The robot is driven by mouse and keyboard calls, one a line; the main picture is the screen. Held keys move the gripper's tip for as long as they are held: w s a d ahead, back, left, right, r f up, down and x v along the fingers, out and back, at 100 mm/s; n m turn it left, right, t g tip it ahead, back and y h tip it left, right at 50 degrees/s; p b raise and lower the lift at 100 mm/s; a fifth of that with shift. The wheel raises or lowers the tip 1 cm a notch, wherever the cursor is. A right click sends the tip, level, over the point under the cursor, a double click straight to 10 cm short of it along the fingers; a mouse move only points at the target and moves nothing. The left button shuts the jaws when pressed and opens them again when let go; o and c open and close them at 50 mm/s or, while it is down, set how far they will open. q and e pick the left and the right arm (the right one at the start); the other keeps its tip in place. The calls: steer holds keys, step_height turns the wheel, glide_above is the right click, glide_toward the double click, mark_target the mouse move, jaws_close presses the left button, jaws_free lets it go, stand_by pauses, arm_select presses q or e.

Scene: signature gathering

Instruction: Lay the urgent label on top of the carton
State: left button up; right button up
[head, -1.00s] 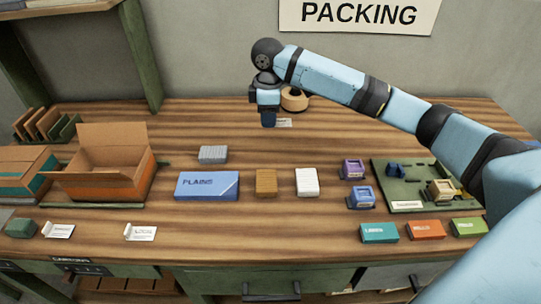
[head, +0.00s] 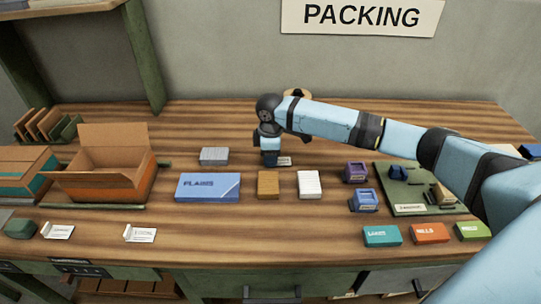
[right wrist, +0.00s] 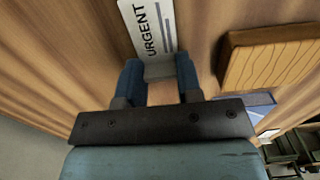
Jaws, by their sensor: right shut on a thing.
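The urgent label (right wrist: 150,28) is a white strip with dark "URGENT" lettering. In the right wrist view its near end sits between the blue fingertips of my right gripper (right wrist: 160,75). In the head view the label (head: 284,161) shows as a small white patch beside my right gripper (head: 270,160), which points down over the middle of the table, behind the small brown box. An open carton (head: 100,188) with an orange band and raised flaps stands at the left. Another carton (head: 22,172) with a teal band is cut off at the left edge. My left gripper is out of view.
Purple and blue stamps and a green tray (head: 408,208) lie right. The front middle is clear.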

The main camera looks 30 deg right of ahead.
steer(key=o, duration=0.9)
steer(key=shift+f, duration=0.1)
